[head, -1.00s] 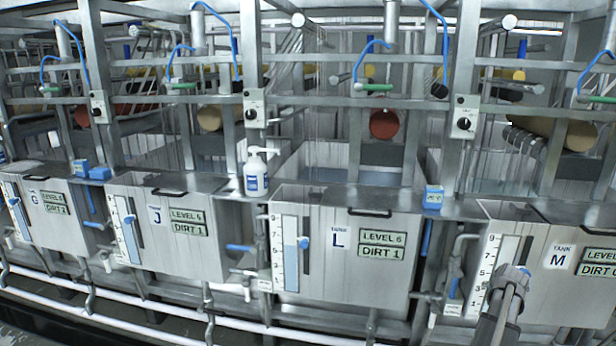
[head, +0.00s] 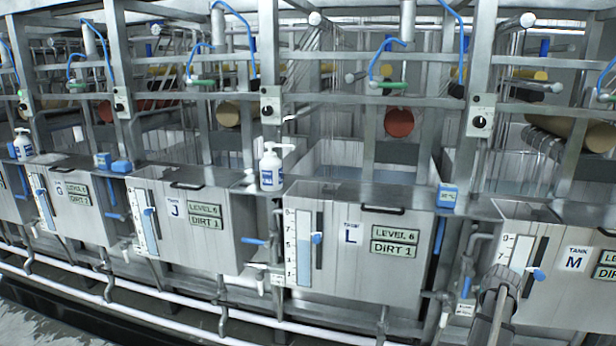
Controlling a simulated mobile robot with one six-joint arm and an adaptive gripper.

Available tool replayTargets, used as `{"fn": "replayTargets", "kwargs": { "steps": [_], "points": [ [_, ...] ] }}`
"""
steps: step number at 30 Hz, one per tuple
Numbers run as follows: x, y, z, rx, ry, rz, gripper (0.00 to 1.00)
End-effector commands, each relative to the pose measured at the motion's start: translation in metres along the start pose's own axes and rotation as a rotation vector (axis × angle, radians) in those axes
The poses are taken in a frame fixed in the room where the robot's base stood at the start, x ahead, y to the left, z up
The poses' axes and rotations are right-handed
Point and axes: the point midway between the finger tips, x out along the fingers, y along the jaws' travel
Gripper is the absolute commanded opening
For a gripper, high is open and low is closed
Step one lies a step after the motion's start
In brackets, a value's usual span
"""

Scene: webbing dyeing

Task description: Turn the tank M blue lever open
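Tank M (head: 556,290) is a grey metal tank at the right edge, partly cut off by the frame. A small blue lever (head: 466,287) stands roughly upright on the pipework at its left side, above a small white label. A separate blue pointer (head: 538,274) sits on the tank's level gauge. My gripper (head: 507,276) is at the lower right, in front of the gauge's lower part, to the right of the blue lever and apart from it in the picture. Its fingers are too small and overlapped to tell open from shut.
Tank L (head: 350,270) stands left of tank M, with tank J (head: 185,240) beyond it. Pipes (head: 476,240) fill the gap between L and M. A blue-and-white box (head: 447,196) and a pump bottle (head: 271,168) stand on the ledge. White pipes (head: 160,310) run along the bottom.

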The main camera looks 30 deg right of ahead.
Motion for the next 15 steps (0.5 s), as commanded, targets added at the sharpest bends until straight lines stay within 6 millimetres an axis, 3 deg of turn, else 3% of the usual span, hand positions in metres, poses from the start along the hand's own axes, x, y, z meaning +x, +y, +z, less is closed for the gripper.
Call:
{"fn": "replayTargets", "kwargs": {
  "steps": [15],
  "points": [
    [0.003, -0.181, 0.053, -0.14, -0.147, -0.149, 0.65]
  ]
}}
